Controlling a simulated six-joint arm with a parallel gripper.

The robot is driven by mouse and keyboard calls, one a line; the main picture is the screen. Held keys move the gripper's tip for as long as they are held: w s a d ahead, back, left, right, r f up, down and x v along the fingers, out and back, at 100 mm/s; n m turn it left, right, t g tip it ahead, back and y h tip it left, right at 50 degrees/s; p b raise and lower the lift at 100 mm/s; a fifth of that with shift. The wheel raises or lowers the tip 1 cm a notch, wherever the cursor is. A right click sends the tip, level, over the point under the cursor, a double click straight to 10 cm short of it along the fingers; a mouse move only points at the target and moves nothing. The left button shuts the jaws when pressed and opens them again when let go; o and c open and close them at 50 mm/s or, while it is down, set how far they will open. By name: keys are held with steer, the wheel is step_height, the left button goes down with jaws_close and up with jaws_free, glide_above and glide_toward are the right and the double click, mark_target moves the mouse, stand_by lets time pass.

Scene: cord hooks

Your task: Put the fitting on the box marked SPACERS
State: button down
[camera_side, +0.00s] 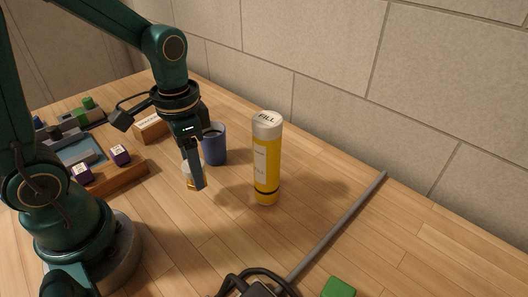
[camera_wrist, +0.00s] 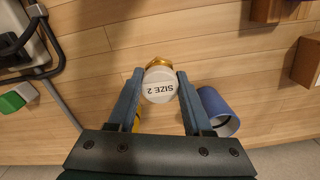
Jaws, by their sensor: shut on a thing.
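The fitting (camera_wrist: 160,84) has a white round cap marked SIZE 2 and a brass-coloured part at its edge. My gripper (camera_wrist: 160,86) is shut on it, with one finger on each side. In the side view the fitting (camera_side: 187,180) is partly hidden by a finger of my gripper (camera_side: 194,181). It is low over the table; I cannot tell how high. A wooden box (camera_side: 148,128) with a small white label, which seems to read SPACERS, stands behind and left of my gripper, partly hidden by the arm.
A blue cup (camera_side: 215,144) stands just behind my gripper. A tall yellow canister (camera_side: 266,165) marked FILL stands to its right. A grey rod (camera_side: 338,227), black cable (camera_side: 240,281) and green block (camera_side: 338,287) lie in front. A wooden tray (camera_side: 126,180) with purple blocks is left.

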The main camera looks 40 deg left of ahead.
steer(key=s+a+r, duration=0.3)
steer(key=a+r, duration=0.2)
steer(key=a, duration=0.4)
steer(key=w+a+r+m, duration=0.1)
steer(key=w+a+r, duration=0.5)
steer(key=a, duration=0.3)
steer(key=n, duration=0.1)
glide_toward(149, 120)
steer(key=shift+d+f, duration=0.1)
steer(key=shift+f, duration=2.6)
steer(key=shift+c, duration=1.6)
jaws_free()
steer(key=shift+f, duration=0.15)
